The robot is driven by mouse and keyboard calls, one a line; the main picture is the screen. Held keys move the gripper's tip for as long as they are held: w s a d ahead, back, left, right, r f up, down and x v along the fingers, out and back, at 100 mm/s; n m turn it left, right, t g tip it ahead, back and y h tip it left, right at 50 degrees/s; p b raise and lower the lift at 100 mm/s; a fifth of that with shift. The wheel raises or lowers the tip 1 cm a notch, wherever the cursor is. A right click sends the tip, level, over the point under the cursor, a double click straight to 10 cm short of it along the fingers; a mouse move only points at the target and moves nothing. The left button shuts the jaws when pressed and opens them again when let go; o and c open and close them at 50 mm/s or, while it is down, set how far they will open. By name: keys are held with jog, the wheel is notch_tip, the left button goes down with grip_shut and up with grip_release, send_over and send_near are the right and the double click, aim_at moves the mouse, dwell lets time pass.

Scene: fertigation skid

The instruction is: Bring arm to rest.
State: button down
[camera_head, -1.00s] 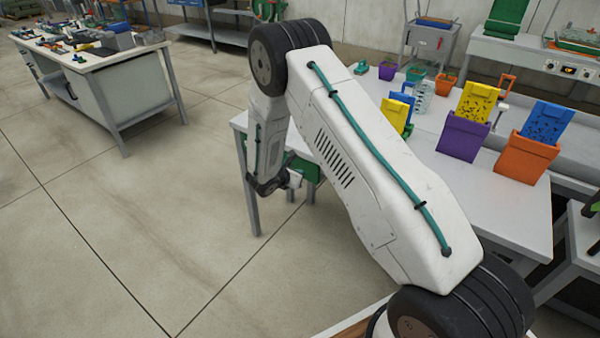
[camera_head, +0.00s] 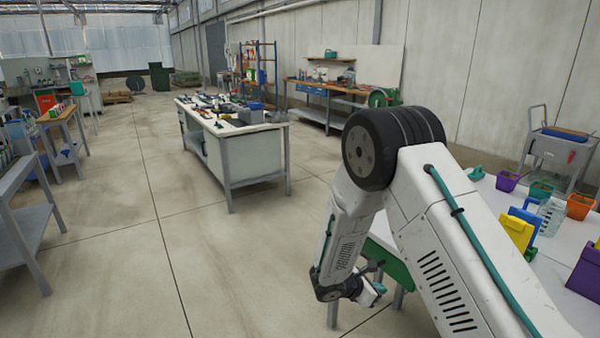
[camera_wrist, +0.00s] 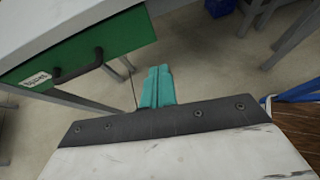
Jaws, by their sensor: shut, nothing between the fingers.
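My arm runs up from the lower right in the head view, bends at a dark elbow, and hangs down to the wrist. My gripper (camera_head: 372,294) is at the arm's low end, beside the near left corner of a white-topped table (camera_head: 466,208). Its teal fingers (camera_wrist: 157,87) show in the wrist view, closed together with nothing between them. They point over bare floor, next to a green drawer (camera_wrist: 85,62) with a dark handle and a white label under the table top.
A white workbench (camera_head: 240,152) with several tools stands mid-floor. Purple (camera_head: 508,180) and orange (camera_head: 579,206) containers and a yellow piece (camera_head: 517,232) are on the table at right. A grey shelf rack (camera_head: 25,225) stands at far left. The floor between (camera_head: 150,240) is clear.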

jog(key=s+r+m+g+y, duration=0.1)
jog(key=s+r+m+y, duration=0.4)
jog(key=s+r+m, duration=0.5)
jog(key=s+r+m+g+y, duration=0.1)
jog(key=s+r+m+y, duration=0.5)
jog(key=s+r, duration=1.8)
jog(key=s+m, duration=0.2)
jog(key=m, duration=0.3)
jog(key=shift+s+m+g, duration=0.25)
jog(key=shift+m+g, duration=0.05)
jog(key=shift+a+r, duration=0.1)
